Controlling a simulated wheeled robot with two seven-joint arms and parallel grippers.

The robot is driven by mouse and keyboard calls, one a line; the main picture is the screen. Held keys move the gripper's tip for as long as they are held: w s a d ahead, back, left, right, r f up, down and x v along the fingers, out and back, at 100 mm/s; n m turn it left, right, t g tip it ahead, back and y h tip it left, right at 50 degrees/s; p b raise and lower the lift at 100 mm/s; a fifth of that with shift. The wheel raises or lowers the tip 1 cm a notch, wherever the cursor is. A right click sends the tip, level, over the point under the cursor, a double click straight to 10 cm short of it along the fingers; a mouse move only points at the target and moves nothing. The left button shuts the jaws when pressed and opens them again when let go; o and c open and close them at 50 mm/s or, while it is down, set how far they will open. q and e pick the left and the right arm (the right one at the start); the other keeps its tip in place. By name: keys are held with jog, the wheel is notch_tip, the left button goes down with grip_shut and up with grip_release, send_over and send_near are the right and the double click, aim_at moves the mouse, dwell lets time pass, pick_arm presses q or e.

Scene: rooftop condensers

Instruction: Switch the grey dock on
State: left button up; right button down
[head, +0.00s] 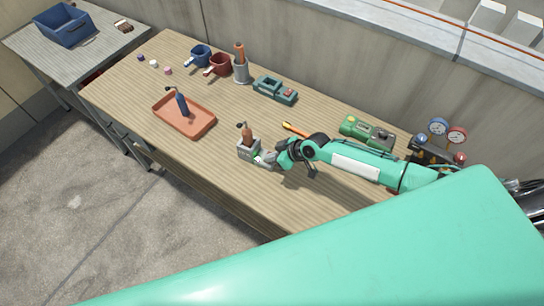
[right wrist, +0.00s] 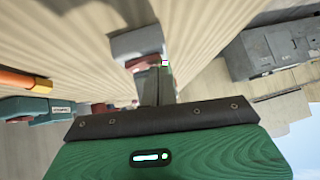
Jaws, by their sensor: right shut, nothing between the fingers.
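The grey dock (head: 248,151) is a small box near the front edge of the wooden bench, with a brown-handled tool (head: 247,134) standing in it. My right gripper (head: 263,159) is shut and empty, its tips close against the right side of the dock. In the right wrist view the dock (right wrist: 138,42) lies straight ahead of the closed fingers (right wrist: 157,82). A small bright spot of green and pink (right wrist: 166,63) shows by the fingertips. The switch itself is too small or hidden to make out, and I cannot tell whether the tips touch it. My left gripper is not in view.
An orange tray (head: 200,128) with a blue-handled tool lies left of the dock. An orange screwdriver (head: 295,129), a teal device (head: 275,90), a green device (head: 367,132) and gauges (head: 438,127) stand behind or right. Mugs (head: 219,65) and a grey holder (head: 241,71) are farther back.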

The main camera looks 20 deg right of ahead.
jog(key=shift+f, duration=0.1)
jog(key=shift+w+d+b, duration=0.4)
jog(key=shift+w+d, duration=0.15)
jog(key=shift+r, duration=0.25)
